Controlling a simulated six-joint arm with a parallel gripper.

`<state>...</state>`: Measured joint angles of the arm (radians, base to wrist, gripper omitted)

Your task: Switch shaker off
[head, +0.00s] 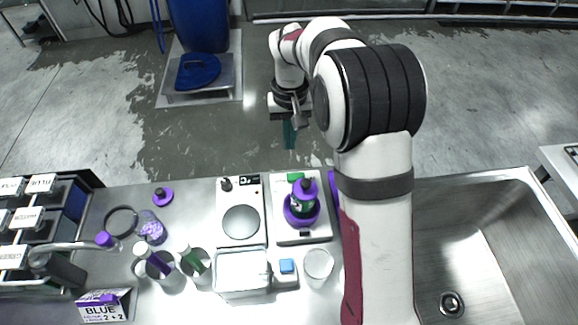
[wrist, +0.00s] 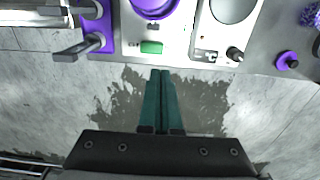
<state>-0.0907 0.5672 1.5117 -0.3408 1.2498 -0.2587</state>
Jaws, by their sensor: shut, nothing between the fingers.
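I cannot tell the switch's position. My gripper (head: 289,146) has teal fingers, shut and empty, pointing down beyond the far edge of the bench. In the wrist view the fingertips (wrist: 160,72) appear just short of the switch, apart from it.
A hotplate (head: 241,222) with a black knob (head: 226,184) stands left of the shaker. A purple block with a metal lever (wrist: 92,35) is on its other side.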

